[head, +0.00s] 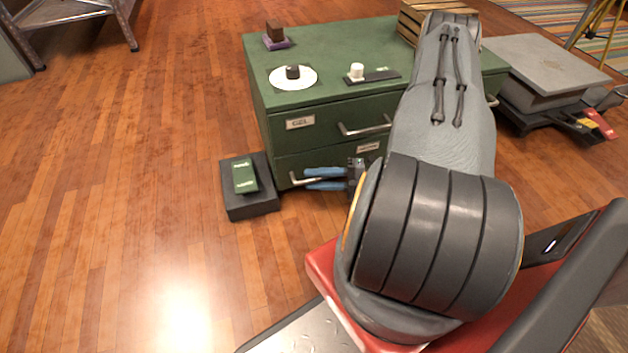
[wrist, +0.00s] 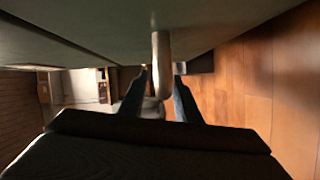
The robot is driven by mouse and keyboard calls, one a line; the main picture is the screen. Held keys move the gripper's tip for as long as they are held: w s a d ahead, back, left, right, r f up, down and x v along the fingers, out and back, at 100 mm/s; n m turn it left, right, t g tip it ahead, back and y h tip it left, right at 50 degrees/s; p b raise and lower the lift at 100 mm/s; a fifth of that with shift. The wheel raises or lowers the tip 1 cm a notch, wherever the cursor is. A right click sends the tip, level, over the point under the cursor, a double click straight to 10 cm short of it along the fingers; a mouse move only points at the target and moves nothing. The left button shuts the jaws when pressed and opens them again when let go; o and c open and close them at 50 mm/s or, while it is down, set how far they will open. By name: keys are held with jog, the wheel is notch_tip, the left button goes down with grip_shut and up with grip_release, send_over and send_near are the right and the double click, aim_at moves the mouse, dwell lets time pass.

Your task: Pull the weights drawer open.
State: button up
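A green cabinet (head: 330,45) has an upper drawer (head: 330,125) and a lower drawer (head: 285,165), both apparently closed. In the wrist view the handle (wrist: 161,55) stands between the two fingertips (wrist: 160,76), with a small gap visible on each side. My gripper is open; my arm hides the cabinet's right part.
A dark block with a green box (head: 244,176) on it stands on the floor left of the cabinet. Small items and a wooden crate (head: 411,22) are on the cabinet top. A grey platform (head: 545,62) stands at right.

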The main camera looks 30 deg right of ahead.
jog(key=shift+w+a, duration=0.1)
grip_shut()
